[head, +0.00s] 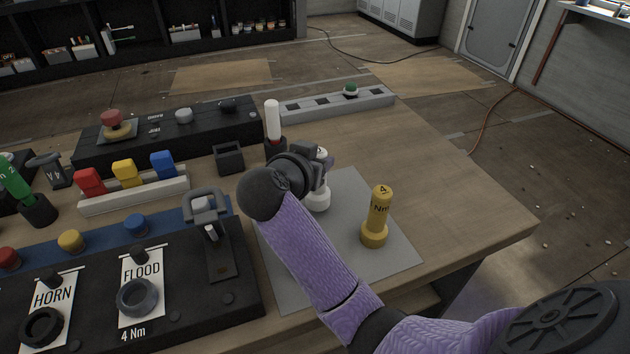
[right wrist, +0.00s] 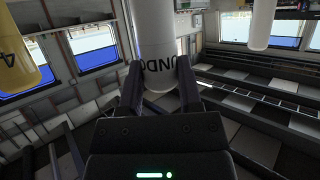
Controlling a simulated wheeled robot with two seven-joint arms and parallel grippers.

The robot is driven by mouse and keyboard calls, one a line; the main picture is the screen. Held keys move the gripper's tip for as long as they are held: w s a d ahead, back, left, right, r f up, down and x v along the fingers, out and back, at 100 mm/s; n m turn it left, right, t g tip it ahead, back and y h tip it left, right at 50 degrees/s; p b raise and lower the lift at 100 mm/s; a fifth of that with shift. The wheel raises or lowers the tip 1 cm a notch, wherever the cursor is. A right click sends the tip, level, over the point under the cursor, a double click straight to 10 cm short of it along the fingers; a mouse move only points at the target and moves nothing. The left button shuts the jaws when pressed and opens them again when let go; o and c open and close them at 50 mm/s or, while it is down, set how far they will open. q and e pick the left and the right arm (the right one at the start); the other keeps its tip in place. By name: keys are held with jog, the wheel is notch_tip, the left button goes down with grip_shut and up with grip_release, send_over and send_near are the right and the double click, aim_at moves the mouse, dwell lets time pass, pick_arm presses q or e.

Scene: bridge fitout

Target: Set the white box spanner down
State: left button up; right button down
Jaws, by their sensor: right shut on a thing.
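The white box spanner (head: 319,200) is upright over the grey mat (head: 400,258), left of the yellow spanner. My right gripper (head: 318,174) is shut around its upper part and hides much of it in the head view. I cannot tell whether its base touches the mat. In the right wrist view the white spanner (right wrist: 156,35) sits between the two fingers, with dark lettering partly visible. The yellow 4 Nm box spanner (head: 377,215) stands upright on the mat, apart from the gripper; it also shows in the right wrist view (right wrist: 15,60). My left gripper is out of view.
A white-handled tool (head: 272,120) stands in a dark holder behind my gripper. A small black open box (head: 229,158) and a rack of coloured blocks (head: 135,195) lie left. The black HORN and FLOOD panel (head: 185,315) is front left. The right tabletop (head: 470,215) is clear.

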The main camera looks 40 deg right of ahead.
notch_tip(320, 180, down, 2)
jog(key=shift+f+b, duration=0.25)
jog(key=shift+b, duration=0.1)
jog(key=shift+r, duration=0.25)
pick_arm(q)
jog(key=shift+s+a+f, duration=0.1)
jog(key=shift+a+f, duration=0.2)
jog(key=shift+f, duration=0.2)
jog(key=shift+p, duration=0.3)
pick_arm(e)
jog(key=shift+f, duration=0.1)
jog(key=shift+c, duration=1.4)
grip_release()
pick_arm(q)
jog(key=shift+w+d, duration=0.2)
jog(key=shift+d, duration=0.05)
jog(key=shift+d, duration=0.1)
